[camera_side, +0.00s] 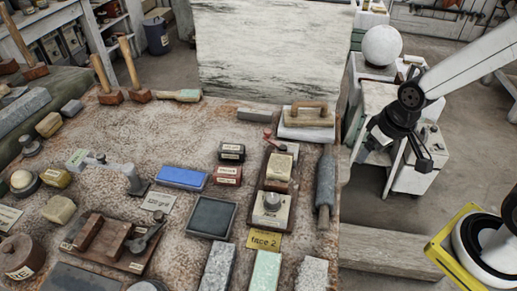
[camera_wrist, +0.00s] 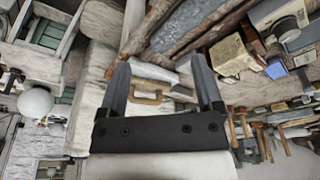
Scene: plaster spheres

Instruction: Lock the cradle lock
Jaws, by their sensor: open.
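A wooden board (camera_side: 78,262) at the lower left of the bench carries raised wooden blocks (camera_side: 103,236) like a cradle. A dark lever with a round knob (camera_side: 141,244) sits at its right end; this looks like the cradle lock, but I cannot tell its state. My gripper (camera_side: 398,160) hangs beyond the bench's right edge, well away from the board. In the wrist view its two dark fingers (camera_wrist: 162,75) are spread apart with nothing held between them. I cannot make out the cradle in the wrist view.
The bench (camera_side: 205,118) is crowded. A white sphere (camera_side: 382,45) stands behind my arm.

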